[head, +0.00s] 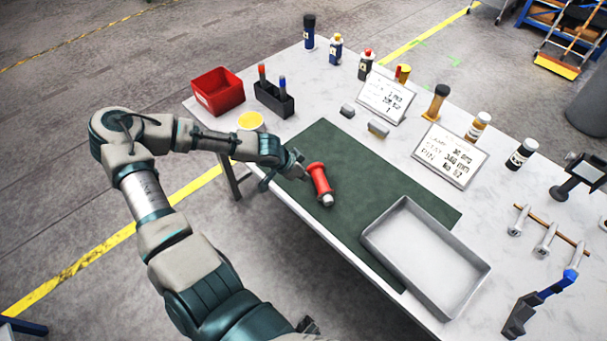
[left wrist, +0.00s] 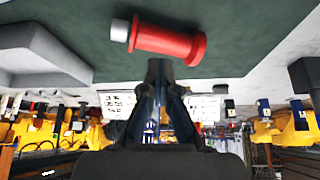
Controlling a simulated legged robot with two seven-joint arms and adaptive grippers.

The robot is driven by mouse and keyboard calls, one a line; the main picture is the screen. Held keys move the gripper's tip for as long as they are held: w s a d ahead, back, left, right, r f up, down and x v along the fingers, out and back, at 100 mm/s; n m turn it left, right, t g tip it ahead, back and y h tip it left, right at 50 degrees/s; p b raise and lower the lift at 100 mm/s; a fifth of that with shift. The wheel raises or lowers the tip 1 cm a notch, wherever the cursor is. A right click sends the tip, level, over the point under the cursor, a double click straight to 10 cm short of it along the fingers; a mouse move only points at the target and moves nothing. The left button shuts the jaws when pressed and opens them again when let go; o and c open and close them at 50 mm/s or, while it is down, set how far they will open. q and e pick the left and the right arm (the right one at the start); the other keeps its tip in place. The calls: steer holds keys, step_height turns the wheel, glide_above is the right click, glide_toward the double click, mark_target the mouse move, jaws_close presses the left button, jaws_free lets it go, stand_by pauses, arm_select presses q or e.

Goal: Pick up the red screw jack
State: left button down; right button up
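The red screw jack (head: 320,181) lies on its side on the dark green mat (head: 350,160). Its pale grey screw end points toward the near edge of the table in the head view. In the left wrist view the jack (left wrist: 170,42) lies across the top, grey end to the left and flange to the right. My left gripper (head: 294,169) is just left of the jack. In the left wrist view its fingers (left wrist: 159,68) come together at the tips, with nothing held between them. The tips show just below the jack; whether they touch it is unclear. My right gripper is not in view.
An empty grey tray (head: 367,242) lies right of the jack, partly on the mat. Sign cards (head: 386,97) and several bottles line the back.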

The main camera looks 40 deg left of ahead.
arm_select(q)
steer(key=shift+c, duration=1.9)
jaws_free()
steer(key=shift+r, duration=0.1)
